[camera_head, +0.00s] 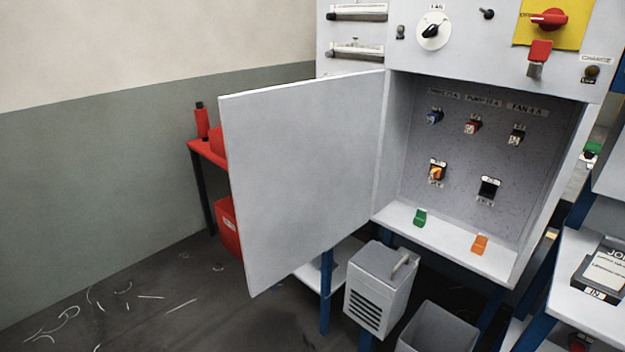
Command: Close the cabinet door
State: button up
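The cabinet door (305,175) is a flat, light grey panel. It is hinged on the left side of the cabinet opening and stands wide open, swung out to the left. The grey cabinet (455,45) has its interior (420,170) exposed. Inside, several small switches and sockets sit on the back wall. A green clip-like piece (420,217) and an orange one (479,244) stand on the cabinet floor. My gripper is not in view.
A red shelf (209,152) with a red bottle (202,121) stands behind the door. A grey vented box (379,290) and an open grey bin (437,329) sit below the cabinet. A white-topped table (585,262) is at right. The floor at lower left has scattered thread scraps.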

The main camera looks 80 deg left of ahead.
aim_at(301, 158)
jog(key=z, duration=1.55)
jog(key=k, duration=2.55)
jog(key=u, duration=2.6)
jog(key=k, duration=0.5)
jog(key=u, duration=0.85)
jog(key=i, duration=0.45)
jog(key=z, duration=0.05)
